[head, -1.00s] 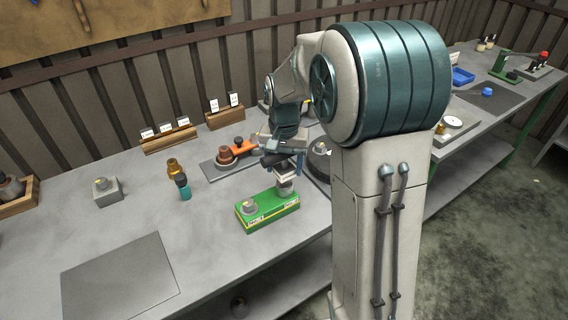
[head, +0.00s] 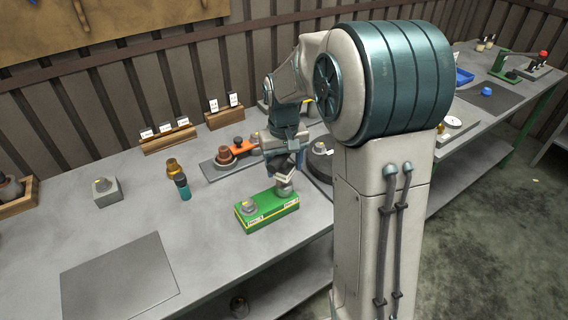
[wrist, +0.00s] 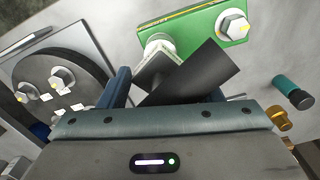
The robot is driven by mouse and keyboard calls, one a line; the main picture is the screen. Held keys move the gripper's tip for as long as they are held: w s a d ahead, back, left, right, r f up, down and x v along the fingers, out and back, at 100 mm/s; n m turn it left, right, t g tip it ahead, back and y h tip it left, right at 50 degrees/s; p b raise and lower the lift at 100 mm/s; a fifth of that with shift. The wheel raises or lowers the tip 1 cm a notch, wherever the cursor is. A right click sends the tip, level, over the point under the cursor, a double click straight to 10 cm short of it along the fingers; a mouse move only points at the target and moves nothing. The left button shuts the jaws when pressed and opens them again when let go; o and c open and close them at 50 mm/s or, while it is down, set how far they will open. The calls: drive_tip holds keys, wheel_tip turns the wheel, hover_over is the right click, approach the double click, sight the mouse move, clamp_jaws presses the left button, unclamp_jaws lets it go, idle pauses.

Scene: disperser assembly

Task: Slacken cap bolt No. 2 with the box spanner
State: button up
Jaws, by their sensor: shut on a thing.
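My gripper (head: 286,166) points down over the right end of a green block (head: 254,222). A hex-headed metal piece with a yellow dot (wrist: 234,25) stands at the block's other end. The round dark cap (wrist: 75,85) carries hex bolts (wrist: 62,77) with small white labels. The numbers are unreadable, so bolt No. 2 cannot be singled out.
A teal-and-black bottle (head: 183,187) and a brass piece (head: 172,168) stand left of the green block. Behind is a plate with a brown cup (head: 223,157) and an orange piece (head: 242,146). The bench's left front, around a grey mat (head: 120,280), is clear.

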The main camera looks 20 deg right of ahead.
drive_tip(key=shift+n, duration=1.4)
drive_tip(key=shift+m, duration=0.3)
drive_tip(key=shift+r, duration=0.1)
drive_tip(key=shift+r+p, duration=1.9)
drive_tip(key=shift+r, duration=0.55)
